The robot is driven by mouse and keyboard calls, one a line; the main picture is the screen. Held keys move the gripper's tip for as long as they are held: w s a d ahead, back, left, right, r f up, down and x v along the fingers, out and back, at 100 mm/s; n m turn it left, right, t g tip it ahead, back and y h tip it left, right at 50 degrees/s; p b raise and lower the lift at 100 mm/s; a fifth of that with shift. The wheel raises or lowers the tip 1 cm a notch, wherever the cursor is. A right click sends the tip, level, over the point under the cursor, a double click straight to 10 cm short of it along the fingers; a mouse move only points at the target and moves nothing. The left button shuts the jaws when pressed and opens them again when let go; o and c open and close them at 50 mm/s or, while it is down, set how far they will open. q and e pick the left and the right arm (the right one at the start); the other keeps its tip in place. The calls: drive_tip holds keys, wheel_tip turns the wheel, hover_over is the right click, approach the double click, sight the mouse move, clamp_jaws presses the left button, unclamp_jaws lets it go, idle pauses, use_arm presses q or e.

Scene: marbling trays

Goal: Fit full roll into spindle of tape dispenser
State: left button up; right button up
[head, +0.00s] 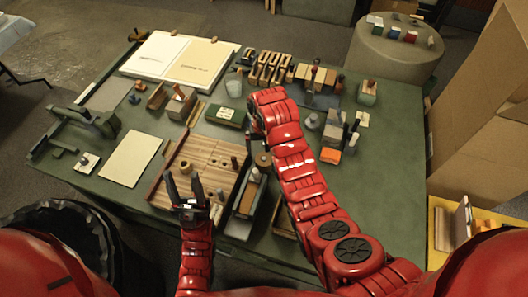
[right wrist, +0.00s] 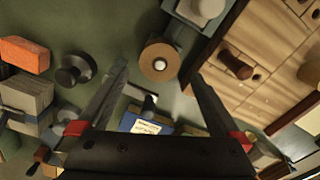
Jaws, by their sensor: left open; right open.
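A tan tape roll (right wrist: 158,62) with a pale centre shows in the right wrist view, between and beyond my open fingertips, untouched. It also shows in the head view (head: 263,160), just below the end of my right arm. My right gripper (right wrist: 160,76) is open and empty above it. A grey holder (head: 246,197), possibly the tape dispenser, stands just nearer than the roll; its spindle is not clear.
The wooden tray (head: 158,194) lies left of the roll. An orange block (right wrist: 24,54) and a dark round knob (right wrist: 75,70) lie on the other side. A labelled box (right wrist: 146,123) is close by. The green table (head: 385,165) is clear at right.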

wheel_tip(320, 180, up, 11)
drive_tip(key=p, duration=0.9)
drive_tip(key=shift+r, duration=0.1)
